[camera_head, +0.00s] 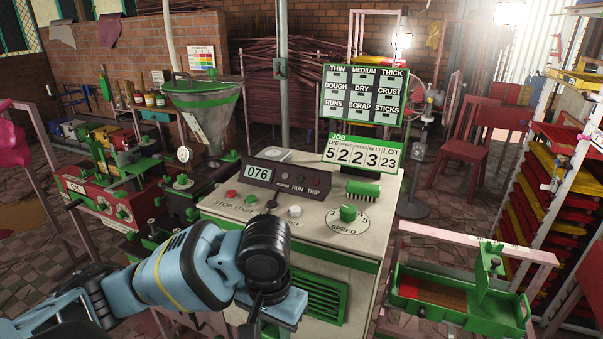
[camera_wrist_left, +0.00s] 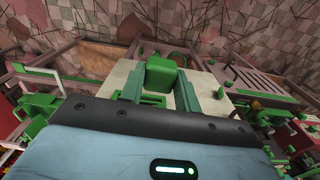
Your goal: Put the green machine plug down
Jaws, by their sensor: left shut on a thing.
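My left gripper (camera_wrist_left: 161,92) is shut on the green machine plug (camera_wrist_left: 165,75), a blocky green piece between its two fingers in the left wrist view. In the head view my left arm reaches in from the left, and the gripper (camera_head: 258,310) points down in front of the cream and green machine console (camera_head: 222,203). The plug is hidden there behind my wrist and hand. In the left wrist view the cream surface (camera_wrist_left: 115,75) lies beyond the fingers; I cannot tell whether the plug touches it. My right gripper is not in view.
The console carries a display, knobs and a job sign (camera_head: 362,154). A red machine (camera_head: 90,200) and a metal hopper (camera_head: 200,105) stand at left. A green tray (camera_head: 440,298) stands at lower right, by a rack of coloured trays (camera_head: 560,190). Floor shows between console and rack.

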